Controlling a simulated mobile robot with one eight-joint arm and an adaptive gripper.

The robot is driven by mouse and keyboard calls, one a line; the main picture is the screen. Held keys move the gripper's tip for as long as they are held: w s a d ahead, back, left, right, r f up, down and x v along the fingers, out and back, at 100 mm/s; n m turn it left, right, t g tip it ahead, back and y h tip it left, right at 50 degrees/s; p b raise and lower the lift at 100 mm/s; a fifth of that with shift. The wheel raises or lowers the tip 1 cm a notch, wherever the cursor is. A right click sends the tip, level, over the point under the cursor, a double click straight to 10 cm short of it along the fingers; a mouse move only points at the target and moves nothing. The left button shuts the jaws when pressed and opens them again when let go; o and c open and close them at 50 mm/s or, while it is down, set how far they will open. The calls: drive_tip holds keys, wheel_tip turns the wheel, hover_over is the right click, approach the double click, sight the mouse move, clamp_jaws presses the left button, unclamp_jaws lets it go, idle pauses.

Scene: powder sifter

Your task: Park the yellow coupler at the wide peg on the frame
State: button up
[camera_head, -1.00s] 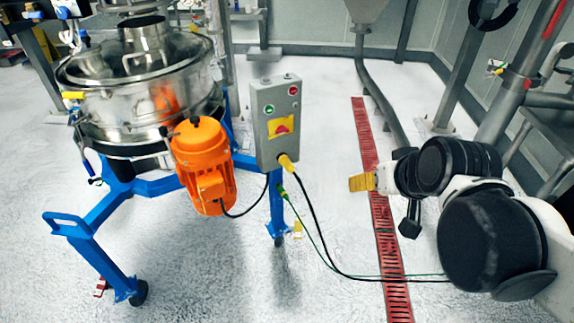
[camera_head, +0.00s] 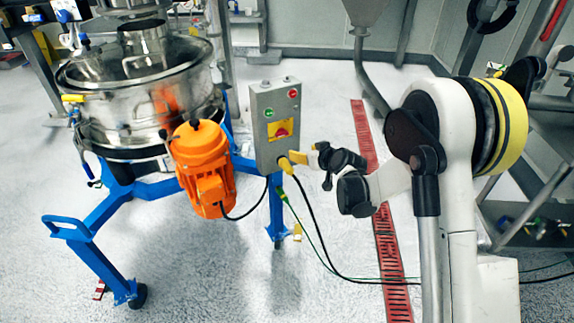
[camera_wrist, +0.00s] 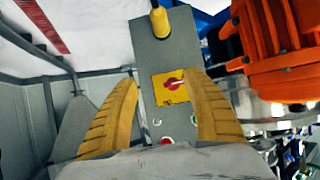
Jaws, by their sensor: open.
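The yellow coupler (camera_head: 285,164) is at the lower end of the grey control box (camera_head: 276,122), with a black cable hanging from it. It also shows at the top of the wrist view (camera_wrist: 160,21). My gripper (camera_head: 308,158) is just right of the coupler and box in the head view. In the wrist view its yellow fingers (camera_wrist: 162,77) stand apart with nothing held; the coupler lies beyond their tips. The blue frame (camera_head: 90,215) carries the sifter. I cannot make out the wide peg.
An orange motor (camera_head: 203,165) hangs on the frame left of the box. The black cable and a thin green cable (camera_head: 305,222) trail across the floor to the right. A red floor grate (camera_head: 390,250) runs right of the box. Floor below the motor is clear.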

sight(293, 174)
drive_tip(key=shift+n+t+y, duration=0.4)
drive_tip(key=a+f, duration=0.1)
drive_tip(key=f, duration=0.2)
drive_tip(key=w+a+f, duration=0.1)
drive_tip(key=f, duration=0.3)
drive_tip(key=w+a+f, duration=0.1)
drive_tip(key=f, duration=0.2)
drive_tip(key=shift+w+f, duration=0.1)
drive_tip(key=shift+f, duration=0.1)
drive_tip(key=shift+w, duration=0.1)
drive_tip(key=shift+x, duration=4.4)
clamp_jaws()
drive_tip(key=shift+s+d, duration=0.5)
drive_tip(key=shift+s, duration=0.35)
drive_tip(key=shift+s+d, duration=0.45)
drive_tip(key=shift+s, duration=0.45)
drive_tip(key=shift+s+d, duration=0.5)
drive_tip(key=shift+s, duration=0.35)
drive_tip(key=shift+r, duration=0.1)
